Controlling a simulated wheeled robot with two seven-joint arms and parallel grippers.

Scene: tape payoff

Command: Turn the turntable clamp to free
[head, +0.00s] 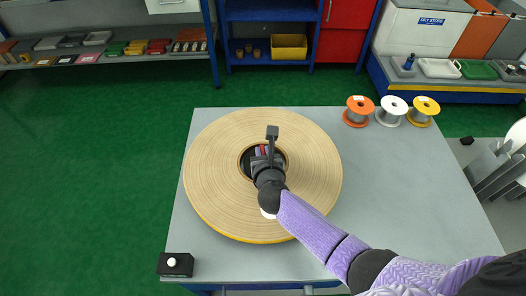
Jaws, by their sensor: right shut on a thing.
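A large roll of tan tape (215,165) lies flat on the grey table, with a yellow lower edge. At its middle is a dark round opening, where the turntable clamp (263,149) shows only as a small red and dark part. My right gripper (261,153) reaches down into this opening and is shut on the clamp. The gripper and wrist hide most of the clamp, so I cannot tell its setting. The turntable is hidden under the roll. My left gripper is not in view.
Three spools, orange (359,111), white (391,111) and yellow (423,111), stand at the table's back right. A black box with a white button (175,264) sits at the front left corner. The table's right side (420,190) is clear apart from my arm.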

